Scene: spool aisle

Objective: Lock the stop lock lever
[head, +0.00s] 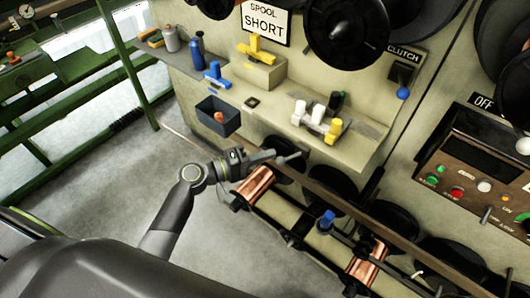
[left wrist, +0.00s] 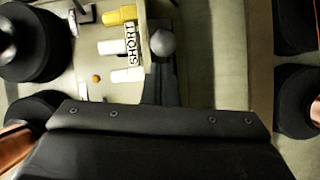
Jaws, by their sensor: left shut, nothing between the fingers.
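No part is legibly marked as the stop lock lever, so I cannot tell which it is. A lever with a blue ball (head: 403,93) hangs under the CLUTCH sign on the wall. A blue knob (head: 327,218) stands among the copper-wound bars below. My left gripper (head: 293,157) is shut and empty, reaching right over the near end of the bars, in front of the shelf. In the left wrist view its dark fingers (left wrist: 160,88) point away from the camera, with a grey ball (left wrist: 162,42) just beyond their tips; contact is unclear. My right gripper is not in view.
A button panel (head: 470,175) is at right. Grey floor (head: 110,160) is open at left.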

